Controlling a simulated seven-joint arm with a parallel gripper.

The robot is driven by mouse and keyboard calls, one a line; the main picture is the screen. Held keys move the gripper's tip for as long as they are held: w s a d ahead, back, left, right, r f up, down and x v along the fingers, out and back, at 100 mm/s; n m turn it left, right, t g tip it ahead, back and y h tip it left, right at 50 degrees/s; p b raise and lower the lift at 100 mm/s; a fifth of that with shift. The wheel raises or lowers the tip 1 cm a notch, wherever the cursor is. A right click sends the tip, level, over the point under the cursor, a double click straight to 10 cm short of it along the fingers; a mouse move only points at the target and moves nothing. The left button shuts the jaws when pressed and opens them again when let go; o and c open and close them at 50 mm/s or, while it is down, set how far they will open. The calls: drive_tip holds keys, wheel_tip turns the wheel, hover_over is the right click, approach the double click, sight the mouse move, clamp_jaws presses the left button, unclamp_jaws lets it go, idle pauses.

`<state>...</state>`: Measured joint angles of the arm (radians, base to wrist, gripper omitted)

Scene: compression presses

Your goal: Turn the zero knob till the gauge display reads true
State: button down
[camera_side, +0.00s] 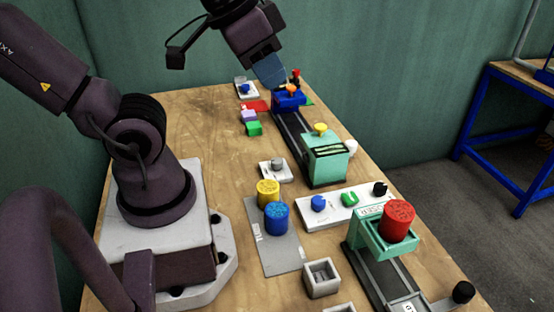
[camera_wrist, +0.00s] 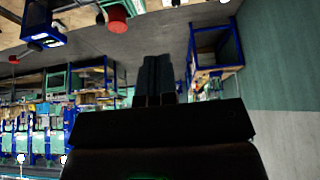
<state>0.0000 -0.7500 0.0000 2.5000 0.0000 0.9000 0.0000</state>
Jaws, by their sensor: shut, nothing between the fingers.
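My gripper (camera_side: 272,78) is at the far end of the table, close to a blue block (camera_side: 289,102) with an orange knob (camera_side: 291,91) on top. I cannot tell whether it touches the knob. In the wrist view my gripper (camera_wrist: 158,72) has its dark fingers together, with nothing seen between them. A green block (camera_side: 326,160) nearer the camera carries a yellow knob (camera_side: 320,128). A grey knob (camera_side: 277,163) sits on a small white plate. I cannot tell which knob is the zero knob, and no gauge reading is legible.
A yellow cylinder (camera_side: 268,191) and a blue cylinder (camera_side: 277,218) stand on a grey plate. A white panel (camera_side: 330,213) has blue, green and black controls. A red cylinder (camera_side: 397,219) sits on a green holder at front right. The table's left middle is bare.

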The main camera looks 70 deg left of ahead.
drive_tip(key=c, duration=1.5)
unclamp_jaws()
drive_tip(key=shift+a, duration=0.1)
drive_tip(key=o, duration=0.7)
drive_tip(key=shift+w+a+f+n+g+y, duration=0.15)
drive_tip(key=shift+a+f+n+g, duration=0.15)
drive_tip(key=shift+a+f, duration=0.2)
drive_tip(key=shift+w+a+f+n+g+y, duration=0.1)
drive_tip(key=shift+a+f+n+g+y, duration=0.1)
drive_tip(key=shift+a+f+n, duration=0.3)
drive_tip(key=shift+o, duration=0.2)
drive_tip(key=w+a+f+n+g, duration=0.1)
drive_tip(key=w+a+f+g, duration=0.1)
drive_tip(key=a+f+g, duration=0.2)
drive_tip(key=a+f, duration=0.3)
drive_tip(key=a, duration=0.2)
drive_tip(key=shift+w+a+f, duration=0.2)
drive_tip(key=shift+w+f, duration=0.05)
drive_tip(key=shift+w, duration=0.1)
drive_tip(key=m, duration=0.5)
approach(277, 160)
drive_tip(key=shift+m+g, duration=0.3)
drive_tip(key=f, duration=0.9)
drive_tip(key=shift+w+a+f, duration=0.25)
drive_tip(key=shift+a, duration=0.1)
drive_tip(key=c, duration=0.9)
